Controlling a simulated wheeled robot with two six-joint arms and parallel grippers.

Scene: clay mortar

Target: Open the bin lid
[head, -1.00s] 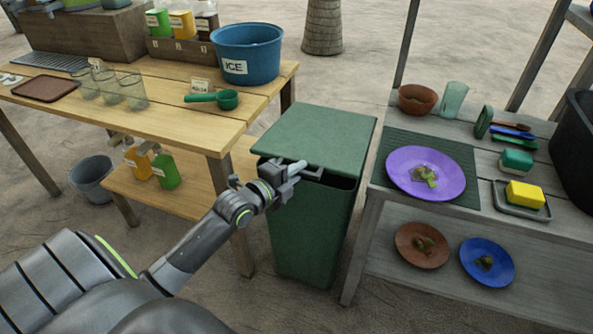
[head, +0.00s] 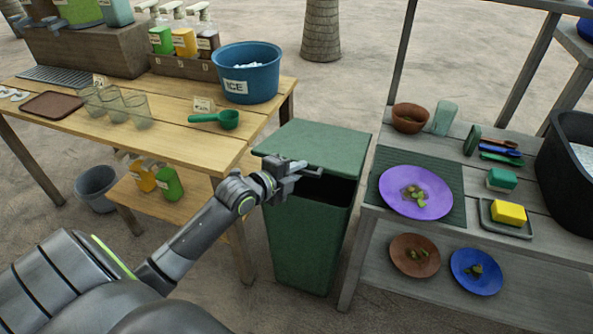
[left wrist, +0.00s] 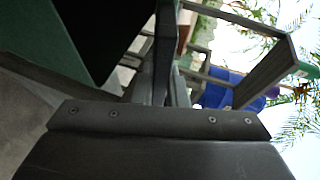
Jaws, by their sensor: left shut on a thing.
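The green bin (head: 308,240) stands between the two tables. Its green lid (head: 318,146) is tilted up at the front, and a dark gap shows between lid and rim. My left gripper (head: 304,168) is at the lid's front edge, shut on the lid's handle (head: 314,173). In the left wrist view the gripper's dark body (left wrist: 160,120) fills the lower part, and the bin's green side (left wrist: 35,40) and dark opening show at upper left. The grip itself is partly hidden. My right gripper is in neither view.
A wooden table (head: 190,145) with a blue ice bucket (head: 246,80) stands left of the bin. A grey wash table (head: 360,225) with a purple plate (head: 415,192) stands close on the right. Sand lies in front.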

